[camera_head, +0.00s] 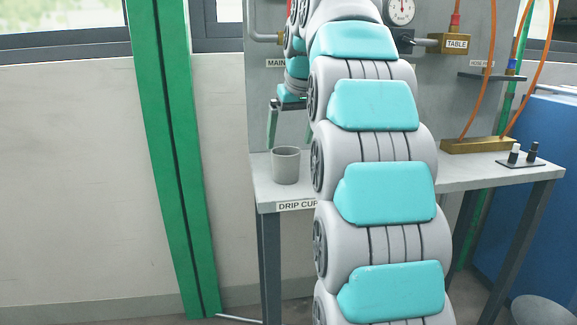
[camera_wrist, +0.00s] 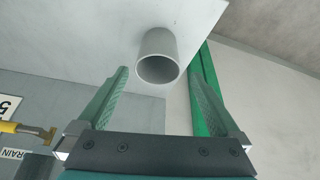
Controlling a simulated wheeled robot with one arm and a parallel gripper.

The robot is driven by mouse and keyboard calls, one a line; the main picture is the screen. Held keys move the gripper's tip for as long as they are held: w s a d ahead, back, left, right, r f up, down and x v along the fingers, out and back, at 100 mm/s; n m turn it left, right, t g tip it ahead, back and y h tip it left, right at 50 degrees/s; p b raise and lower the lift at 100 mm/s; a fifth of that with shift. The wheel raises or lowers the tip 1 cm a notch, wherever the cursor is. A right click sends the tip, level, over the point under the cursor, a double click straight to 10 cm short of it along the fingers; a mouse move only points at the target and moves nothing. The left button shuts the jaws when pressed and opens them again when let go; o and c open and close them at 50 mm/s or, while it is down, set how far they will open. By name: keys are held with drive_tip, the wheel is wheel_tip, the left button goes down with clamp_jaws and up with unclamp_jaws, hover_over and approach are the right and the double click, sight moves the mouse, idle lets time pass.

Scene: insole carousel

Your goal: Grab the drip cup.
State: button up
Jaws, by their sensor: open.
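The drip cup (camera_head: 286,167) is a small grey open-topped cup. It stands upright at the left end of the grey bench, above a "DRIP CUP" label (camera_head: 294,205). In the wrist view the cup (camera_wrist: 158,58) shows between and beyond the fingertips of my gripper (camera_wrist: 165,80), with its open mouth in view. My gripper is open and empty. In the head view my gripper (camera_head: 291,125) hangs above the cup, with its fingers pointing down and apart from it. My arm hides part of the bench and one finger.
The grey bench (camera_head: 500,180) carries a brass block (camera_head: 490,146) and a small tray (camera_head: 521,162) with two small bottles at the right. A grey panel with a gauge (camera_head: 401,10) and fittings rises behind. A green post (camera_head: 175,150) stands left of the bench.

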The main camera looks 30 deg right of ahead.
sight(286, 158)
drive_tip(key=shift+w+d, duration=0.1)
drive_tip(key=shift+w, duration=0.05)
drive_tip(key=shift+x, duration=3.8)
drive_tip(key=c, duration=1.1)
